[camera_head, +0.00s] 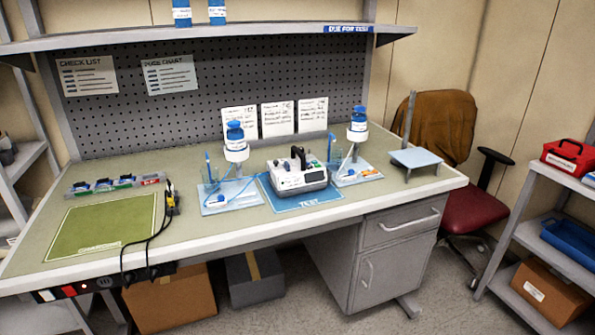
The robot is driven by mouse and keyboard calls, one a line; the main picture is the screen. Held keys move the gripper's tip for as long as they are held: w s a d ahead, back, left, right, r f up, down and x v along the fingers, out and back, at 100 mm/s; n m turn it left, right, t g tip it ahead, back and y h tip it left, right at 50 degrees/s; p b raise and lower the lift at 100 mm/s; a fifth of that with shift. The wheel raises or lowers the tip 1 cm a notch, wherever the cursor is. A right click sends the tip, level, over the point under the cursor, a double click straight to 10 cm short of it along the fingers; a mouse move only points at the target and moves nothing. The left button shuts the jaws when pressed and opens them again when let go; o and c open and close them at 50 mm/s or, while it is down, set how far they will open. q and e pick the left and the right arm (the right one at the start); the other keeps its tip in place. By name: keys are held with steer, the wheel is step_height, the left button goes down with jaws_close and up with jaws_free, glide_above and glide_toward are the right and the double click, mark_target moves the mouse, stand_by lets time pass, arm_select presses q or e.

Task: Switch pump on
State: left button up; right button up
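One infusion pump (299,177), white and grey with a dark handle on top, stands on a blue mat (307,203) near the middle of the bench. Its front faces the front edge of the bench and has small coloured marks and a display, too small to read. A blue tube runs to it from the left. Whether its power is on cannot be told. Neither of my grippers is in view.
Blue-capped bottles (235,137) (358,126) stand above pale trays on both sides of the pump. A green mat (103,226) lies at the left, with black cables (150,240) beside it. A small light-blue stand (415,158) is at the right. A red chair (470,207) stands beyond the bench.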

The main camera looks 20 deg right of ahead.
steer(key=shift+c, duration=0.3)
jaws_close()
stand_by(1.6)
